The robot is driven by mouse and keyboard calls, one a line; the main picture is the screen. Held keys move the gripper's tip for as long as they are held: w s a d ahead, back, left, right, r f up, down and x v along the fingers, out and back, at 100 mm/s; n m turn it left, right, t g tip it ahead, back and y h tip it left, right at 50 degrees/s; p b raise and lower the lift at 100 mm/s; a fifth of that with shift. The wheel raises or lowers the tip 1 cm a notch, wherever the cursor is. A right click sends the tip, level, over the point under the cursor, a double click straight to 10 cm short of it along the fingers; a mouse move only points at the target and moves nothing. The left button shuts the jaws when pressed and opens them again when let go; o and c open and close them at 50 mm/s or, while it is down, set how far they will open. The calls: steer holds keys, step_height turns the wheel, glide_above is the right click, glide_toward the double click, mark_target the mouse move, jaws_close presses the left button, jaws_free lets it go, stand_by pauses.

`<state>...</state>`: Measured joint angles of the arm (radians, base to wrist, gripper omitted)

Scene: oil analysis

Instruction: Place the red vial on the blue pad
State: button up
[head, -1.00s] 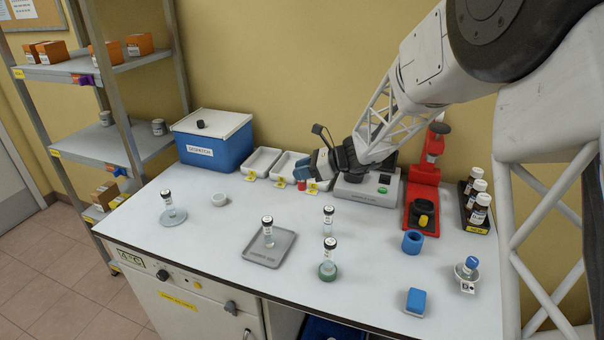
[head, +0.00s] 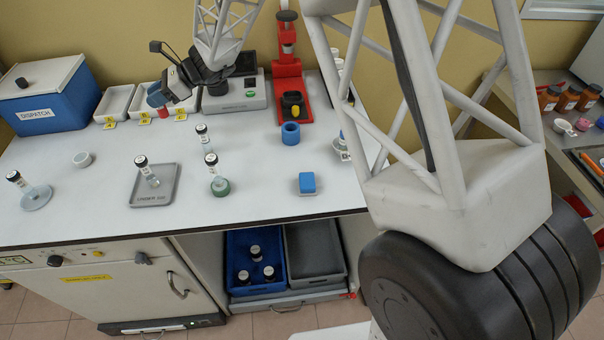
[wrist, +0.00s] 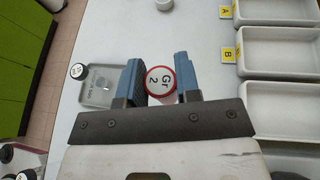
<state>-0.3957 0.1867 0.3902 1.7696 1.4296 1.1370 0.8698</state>
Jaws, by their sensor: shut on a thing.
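The red vial (wrist: 161,80) shows end-on in the wrist view as a white round top marked "Gr 2" with a red rim. It sits between the blue fingers of my gripper (head: 158,98), which is shut on it. In the head view a bit of the red vial (head: 163,112) shows below the fingers, by the yellow tray labels. I cannot tell whether it touches the table. The blue pad (head: 307,183), a small rectangular block, lies near the table's front edge, well to the right of my gripper.
White trays (head: 116,103) stand behind my gripper. A blue ring (head: 290,134) sits behind the pad, and a red stand (head: 287,75) is farther back.

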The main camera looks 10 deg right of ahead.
steer(key=shift+s+a+r+m+t+h, duration=0.85)
steer(key=shift+a+r+m+t, duration=1.2)
steer(key=shift+a+m+t, duration=2.6)
steer(key=s+d+f+n, duration=0.1)
steer(key=s+d+f, duration=0.15)
steer(key=d, duration=1.45)
steer(key=s+d+f+n, duration=0.1)
steer(key=s+d, duration=0.3)
steer(key=d, duration=1.3)
steer(key=s+d+f+n+g, duration=0.1)
steer(key=s+d, duration=0.4)
steer(key=s, duration=0.5)
steer(key=s+d+n+g+y, duration=0.1)
steer(key=s+d+g, duration=0.1)
steer(key=s+d, duration=0.3)
steer(key=s+d+f+n+g, duration=0.1)
steer(key=s+d, duration=0.4)
steer(key=s, duration=0.9)
steer(key=shift+s+f+g+y, duration=0.3)
steer(key=shift+s+g+y, duration=0.05)
